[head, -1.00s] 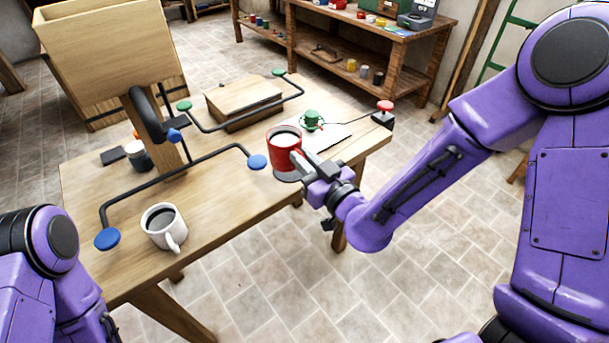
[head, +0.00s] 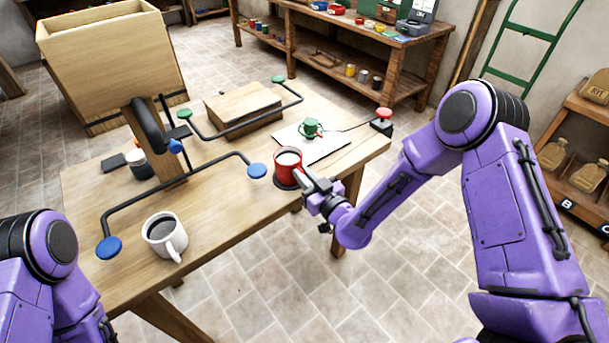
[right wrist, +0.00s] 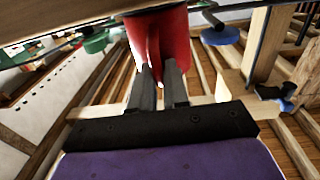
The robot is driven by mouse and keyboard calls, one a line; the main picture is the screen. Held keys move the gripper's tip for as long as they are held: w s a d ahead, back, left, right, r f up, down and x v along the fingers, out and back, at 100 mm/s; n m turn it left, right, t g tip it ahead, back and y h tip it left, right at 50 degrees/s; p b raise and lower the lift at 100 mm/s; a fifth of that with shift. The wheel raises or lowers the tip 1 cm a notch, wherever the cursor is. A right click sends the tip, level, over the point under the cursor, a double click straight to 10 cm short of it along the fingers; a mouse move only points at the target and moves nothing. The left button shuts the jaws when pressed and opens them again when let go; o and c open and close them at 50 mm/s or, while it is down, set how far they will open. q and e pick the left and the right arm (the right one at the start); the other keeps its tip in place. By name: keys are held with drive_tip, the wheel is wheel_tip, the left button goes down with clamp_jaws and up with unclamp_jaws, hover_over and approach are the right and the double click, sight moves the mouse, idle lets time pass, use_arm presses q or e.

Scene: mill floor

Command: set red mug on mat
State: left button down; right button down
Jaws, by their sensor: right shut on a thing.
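The red mug (head: 288,172), with a pale drink inside, is upright at the near right edge of the table. The dark round mat (head: 286,186) shows as a rim under it; the mug hides most of the mat. I cannot tell whether the base touches it. My right gripper (head: 309,182) is shut on the mug's handle side, coming from the right. In the right wrist view the red mug (right wrist: 172,45) fills the top middle, its handle between the fingers (right wrist: 158,88). My left arm shows at the lower left; its gripper is out of view.
A white mug (head: 163,236) with dark drink stands at the front left. A bent black bar with blue ends (head: 257,171) lies left of the red mug. A green cup (head: 311,127), white sheet (head: 322,148) and red button (head: 382,115) are behind it.

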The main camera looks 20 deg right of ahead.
drive_tip(key=c, duration=1.1)
unclamp_jaws()
drive_tip(key=shift+f, duration=0.15)
drive_tip(key=shift+r, duration=0.25)
drive_tip(key=b+v, duration=0.4)
drive_tip(key=v, duration=0.7)
drive_tip(key=s+d+f+m+g+h, duration=0.25)
drive_tip(key=s+f, duration=0.25)
drive_tip(key=f, duration=0.3)
drive_tip(key=s+d+f+m+g+h, duration=0.15)
drive_tip(key=s+f+g, duration=0.25)
drive_tip(key=f, duration=0.5)
drive_tip(key=s+d+f+m+g+h, duration=0.2)
drive_tip(key=s+d+f+m+g, duration=0.1)
drive_tip(key=s, duration=0.5)
drive_tip(key=s+d+f+m+g+h, duration=0.2)
drive_tip(key=s+f+m+g, duration=0.1)
drive_tip(key=s+f, duration=0.3)
drive_tip(key=shift+s+d+f+g+h, duration=0.25)
drive_tip(key=shift+s+d+g+h, duration=0.15)
drive_tip(key=shift+s+g, duration=0.65)
